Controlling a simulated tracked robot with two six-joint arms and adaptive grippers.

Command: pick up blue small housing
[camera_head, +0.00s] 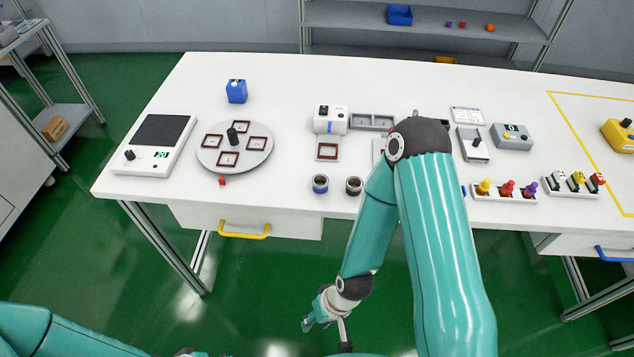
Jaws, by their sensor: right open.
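My right arm hides part of the table's middle.
A round turntable (206,147) with several red-framed squares and a scale (157,144) stand left. A dark cup (354,186), a grey tray (372,122) and a white device (330,119) are central. Racks of coloured pieces (502,195) stand right. A yellow drawer handle (244,232) juts out below.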

